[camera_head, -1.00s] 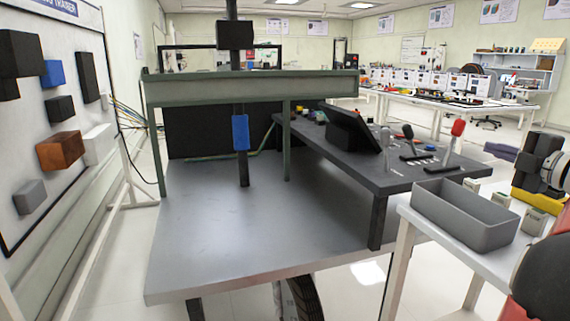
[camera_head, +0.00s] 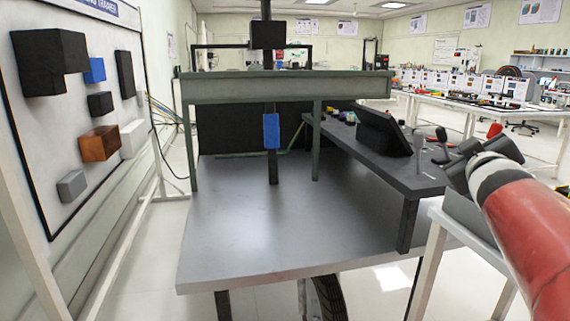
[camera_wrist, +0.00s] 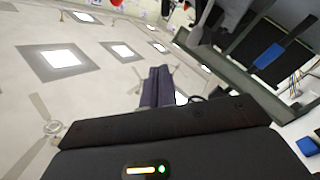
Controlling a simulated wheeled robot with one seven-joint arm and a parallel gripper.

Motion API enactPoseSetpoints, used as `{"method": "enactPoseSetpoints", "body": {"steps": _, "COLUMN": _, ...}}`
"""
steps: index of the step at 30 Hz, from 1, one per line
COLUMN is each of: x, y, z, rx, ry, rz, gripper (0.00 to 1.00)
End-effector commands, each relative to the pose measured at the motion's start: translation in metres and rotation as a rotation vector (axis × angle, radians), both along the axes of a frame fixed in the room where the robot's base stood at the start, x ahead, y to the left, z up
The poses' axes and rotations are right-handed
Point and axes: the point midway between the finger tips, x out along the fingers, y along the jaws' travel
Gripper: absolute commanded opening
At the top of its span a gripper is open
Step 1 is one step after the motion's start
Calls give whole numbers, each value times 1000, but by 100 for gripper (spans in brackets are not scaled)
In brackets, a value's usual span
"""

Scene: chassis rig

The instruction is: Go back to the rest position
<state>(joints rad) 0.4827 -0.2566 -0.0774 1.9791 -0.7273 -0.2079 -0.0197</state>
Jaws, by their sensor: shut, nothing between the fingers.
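The task names no object. In the wrist view my gripper (camera_wrist: 159,72) shows as two dark blue fingers pressed together, with nothing between them. The dark gripper body fills the bottom of that view. In the head view my red arm comes in from the right edge. Its dark wrist end is raised in front of the black console (camera_head: 385,165), and the fingers cannot be made out there.
My arm covers most of the grey bin (camera_head: 463,209) on the right side table. A green beam frame (camera_head: 285,86) with a hanging blue block (camera_head: 271,131) stands over the clear grey table (camera_head: 290,225). A wall panel with blocks (camera_head: 100,144) is at left.

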Motion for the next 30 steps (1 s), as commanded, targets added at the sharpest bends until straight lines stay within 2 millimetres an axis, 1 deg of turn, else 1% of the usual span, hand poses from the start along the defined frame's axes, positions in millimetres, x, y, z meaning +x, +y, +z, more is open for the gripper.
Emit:
{"method": "enactPoseSetpoints", "body": {"steps": 1, "x": -12, "y": 29, "z": -23, "rx": 111, "ry": 48, "rz": -11, "gripper": 0}}
{"method": "enactPoseSetpoints", "body": {"steps": 2, "x": -21, "y": 43, "z": -40, "rx": 180, "ry": 87, "rz": -23, "gripper": 0}}
{"method": "enactPoseSetpoints", "body": {"steps": 3, "x": -33, "y": 61, "z": -62, "rx": 265, "ry": 141, "rz": -34, "gripper": 0}}
{"method": "enactPoseSetpoints", "body": {"steps": 5, "x": -51, "y": 88, "z": -94, "rx": 376, "ry": 227, "rz": -45, "gripper": 0}}
{"method": "enactPoseSetpoints", "body": {"steps": 6, "x": -65, "y": 106, "z": -116, "rx": 444, "ry": 287, "rz": -48, "gripper": 0}}
{"method": "enactPoseSetpoints", "body": {"steps": 8, "x": -87, "y": 133, "z": -146, "rx": 534, "ry": 381, "rz": -47, "gripper": 0}}
{"method": "enactPoseSetpoints", "body": {"steps": 9, "x": -103, "y": 150, "z": -165, "rx": 589, "ry": 445, "rz": -46, "gripper": 0}}
{"method": "enactPoseSetpoints", "body": {"steps": 11, "x": -126, "y": 173, "z": -191, "rx": 659, "ry": 539, "rz": -41, "gripper": 0}}
{"method": "enactPoseSetpoints", "body": {"steps": 12, "x": -141, "y": 187, "z": -206, "rx": 699, "ry": 599, "rz": -37, "gripper": 0}}
{"method": "enactPoseSetpoints", "body": {"steps": 15, "x": -175, "y": 216, "z": -235, "rx": 773, "ry": 728, "rz": -27, "gripper": 0}}
{"method": "enactPoseSetpoints", "body": {"steps": 18, "x": -199, "y": 233, "z": -254, "rx": 818, "ry": 819, "rz": -20, "gripper": 0}}
{"method": "enactPoseSetpoints", "body": {"steps": 21, "x": -211, "y": 241, "z": -262, "rx": 839, "ry": 864, "rz": -17, "gripper": 0}}
{"method": "enactPoseSetpoints", "body": {"steps": 30, "x": -213, "y": 242, "z": -263, "rx": 842, "ry": 871, "rz": -17, "gripper": 0}}
